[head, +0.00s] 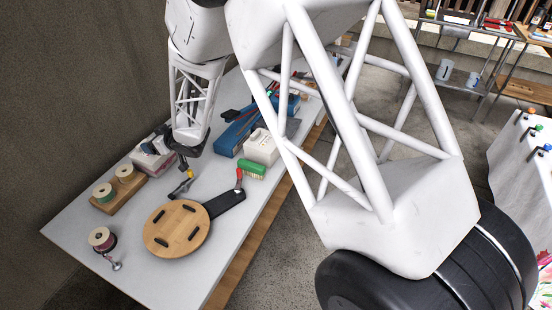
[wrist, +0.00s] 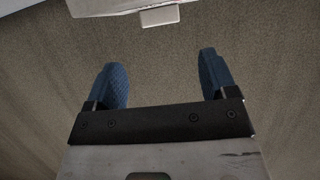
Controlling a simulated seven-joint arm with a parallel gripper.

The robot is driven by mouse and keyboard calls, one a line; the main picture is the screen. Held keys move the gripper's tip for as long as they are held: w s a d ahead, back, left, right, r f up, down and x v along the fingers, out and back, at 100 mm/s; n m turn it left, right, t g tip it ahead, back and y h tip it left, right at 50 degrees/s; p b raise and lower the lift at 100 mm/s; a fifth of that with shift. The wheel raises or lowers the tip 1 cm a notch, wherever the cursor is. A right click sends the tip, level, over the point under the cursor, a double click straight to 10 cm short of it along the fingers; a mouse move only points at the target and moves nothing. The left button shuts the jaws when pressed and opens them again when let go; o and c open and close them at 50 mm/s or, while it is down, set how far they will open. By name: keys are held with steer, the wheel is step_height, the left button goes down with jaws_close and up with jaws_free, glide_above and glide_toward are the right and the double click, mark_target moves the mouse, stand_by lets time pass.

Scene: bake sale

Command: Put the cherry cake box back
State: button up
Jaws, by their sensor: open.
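I cannot make out for sure which thing is the cherry cake box. A pale box with some dark red on it (head: 150,163) stands at the wall side of the table, just left of my gripper (head: 178,152) in the head view. A white box (head: 262,148) stands farther right on the table. In the wrist view my gripper (wrist: 162,82) is open, its two blue fingertips wide apart with nothing between them. Beyond the fingertips a white thing with a small pale tab (wrist: 160,16) shows at the top edge, cut off. Whether the gripper touches the pale box is unclear.
The table (head: 90,225) also holds a round wooden board (head: 177,228), a wooden stand with spools (head: 119,191), a separate spool (head: 102,240), a green brush (head: 252,168) and a blue toolbox (head: 232,138). The table's front left corner is mostly bare. A wall borders the left side.

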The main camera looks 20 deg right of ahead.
steer(key=s+d+r+m+h, duration=0.35)
steer(key=s+d+r, duration=0.4)
steer(key=d, duration=0.35)
steer(key=s+d+r+m+h, duration=0.2)
steer(key=s+d+r+h, duration=0.35)
steer(key=d+r, duration=0.4)
steer(key=s+d+r+m+g, duration=0.1)
steer(key=s+d+g, duration=0.1)
steer(key=s, duration=0.9)
steer(key=s+d+r+m+g, duration=0.1)
steer(key=s+d, duration=0.3)
steer(key=s, duration=0.6)
steer(key=s+d+r+m+g, duration=0.1)
steer(key=s+d+g, duration=0.2)
steer(key=s, duration=0.8)
steer(key=shift+s+r+m+g+h, duration=0.3)
steer(key=shift+s+r+m+g, duration=0.05)
steer(key=shift+g, duration=0.05)
